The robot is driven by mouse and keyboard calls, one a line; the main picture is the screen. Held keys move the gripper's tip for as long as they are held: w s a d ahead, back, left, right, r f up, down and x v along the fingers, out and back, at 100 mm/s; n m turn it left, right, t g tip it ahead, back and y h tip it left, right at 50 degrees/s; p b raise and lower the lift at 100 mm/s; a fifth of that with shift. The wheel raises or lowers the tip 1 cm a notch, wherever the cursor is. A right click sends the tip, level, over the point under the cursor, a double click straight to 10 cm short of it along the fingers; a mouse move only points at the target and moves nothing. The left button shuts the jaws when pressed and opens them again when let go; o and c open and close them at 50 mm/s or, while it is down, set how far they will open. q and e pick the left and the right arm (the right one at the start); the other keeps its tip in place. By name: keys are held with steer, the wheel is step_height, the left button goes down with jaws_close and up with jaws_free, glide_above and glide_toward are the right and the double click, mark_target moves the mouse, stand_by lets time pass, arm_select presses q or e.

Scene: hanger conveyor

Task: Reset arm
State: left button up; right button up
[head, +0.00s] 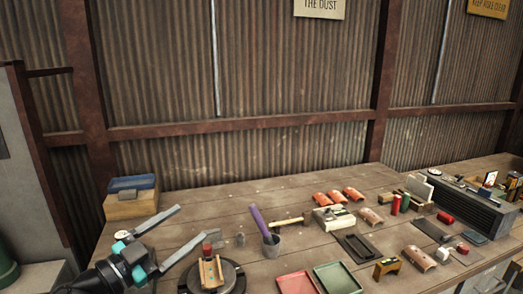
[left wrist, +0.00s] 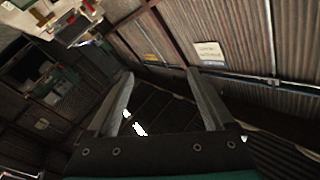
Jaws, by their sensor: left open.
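My left gripper (head: 180,234) is at the lower left of the head view, above the left part of the wooden workbench (head: 290,192). Its two long grey fingers are spread apart, with nothing between them. In the left wrist view the same gripper (left wrist: 163,85) shows its fingers apart and empty, with corrugated wall and dark floor beyond them. A wooden piece with a red top (head: 208,262) stands on a dark round base just right of the lower finger. My right gripper is in neither view.
A blue-topped box (head: 132,196) sits behind my left gripper. Red (head: 296,283) and green (head: 337,278) trays lie at the front. Several small parts crowd the right; the back left middle is clear.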

arm_select(q)
steer(key=s+a+f+n+g+y, duration=0.1)
steer(key=s+a+f+n+y, duration=0.1)
steer(key=s+f+n+y, duration=0.4)
steer(key=s+a+f+n+g+y, duration=0.1)
steer(key=s+a+f+n+y, duration=0.2)
steer(key=f+n+y, duration=0.4)
steer(key=s+d+f+m+g+h, duration=0.1)
steer(key=s+d+f+g, duration=0.15)
steer(key=s, duration=0.45)
steer(key=s+d+f+g, duration=0.1)
steer(key=s+f+g, duration=0.3)
steer(key=s, duration=0.3)
steer(key=s+d+f+m+g+h, duration=0.1)
steer(key=s+d+f+g, duration=0.1)
steer(key=s+f+g, duration=0.35)
step_height(320, 180, down, 24)
steer(key=s+t+b, duration=0.1)
steer(key=s+b, duration=0.1)
steer(key=b, duration=0.2)
steer(key=s+a+f+g+b, duration=0.1)
steer(key=s+a+f+b, duration=0.2)
steer(key=s+f, duration=1.3)
steer(key=shift+f+y+b, duration=0.3)
steer(key=shift+f+b, duration=0.1)
steer(key=shift+f, duration=0.55)
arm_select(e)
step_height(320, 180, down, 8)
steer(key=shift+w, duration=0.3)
